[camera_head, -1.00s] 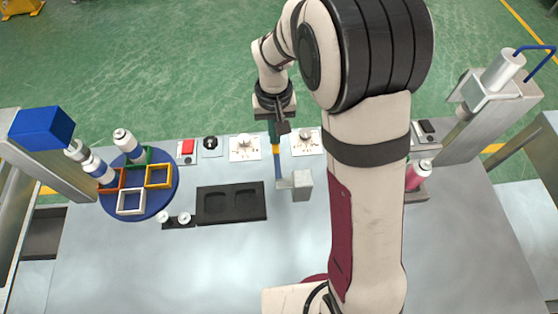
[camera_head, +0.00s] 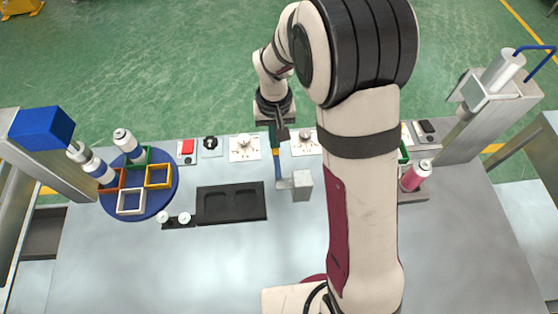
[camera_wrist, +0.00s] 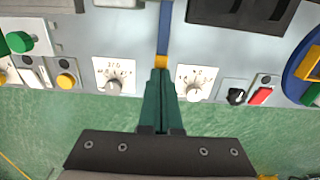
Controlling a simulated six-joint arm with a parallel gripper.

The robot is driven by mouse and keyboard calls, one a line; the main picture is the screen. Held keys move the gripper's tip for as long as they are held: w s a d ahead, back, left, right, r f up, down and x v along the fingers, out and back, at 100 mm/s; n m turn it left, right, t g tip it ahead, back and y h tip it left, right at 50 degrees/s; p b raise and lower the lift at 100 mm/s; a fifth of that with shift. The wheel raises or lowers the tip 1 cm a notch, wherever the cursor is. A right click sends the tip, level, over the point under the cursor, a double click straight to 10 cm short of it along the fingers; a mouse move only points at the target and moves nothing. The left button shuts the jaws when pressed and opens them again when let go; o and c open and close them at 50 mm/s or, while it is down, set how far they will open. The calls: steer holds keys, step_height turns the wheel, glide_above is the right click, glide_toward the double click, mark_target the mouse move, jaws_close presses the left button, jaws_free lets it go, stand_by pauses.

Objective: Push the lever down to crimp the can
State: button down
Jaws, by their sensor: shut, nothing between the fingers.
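A blue lever (camera_head: 279,171) with a yellow band lies near the middle of the bench, beside a grey block (camera_head: 303,186). The lever also shows in the wrist view (camera_wrist: 166,28). My gripper (camera_head: 273,145) is shut with nothing between its dark green fingers. Its tips are at the lever's yellow end; in the wrist view the tips (camera_wrist: 161,72) overlap that end, and I cannot tell if they touch it. A pink can (camera_head: 415,176) with a white top stands at the right. Which can is meant is unclear.
A blue turntable (camera_head: 168,192) with coloured square frames is at the left, a black two-pocket tray (camera_head: 231,203) left of the lever. Dial panels (camera_head: 243,148) flank my gripper along the far edge. A machine (camera_head: 492,85) stands at the right. The front bench is clear.

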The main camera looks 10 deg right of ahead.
steer(key=shift+s+f, duration=0.1)
steer(key=shift+f, duration=1.05)
stand_by(0.3)
step_height(320, 180, up, 15)
stand_by(1.1)
steer(key=s+d+m+y, duration=0.1)
steer(key=s+d+m, duration=0.2)
steer(key=s, duration=2.1)
steer(key=m, duration=0.2)
steer(key=shift+s+m+y, duration=0.3)
steer(key=shift+s+y, duration=0.1)
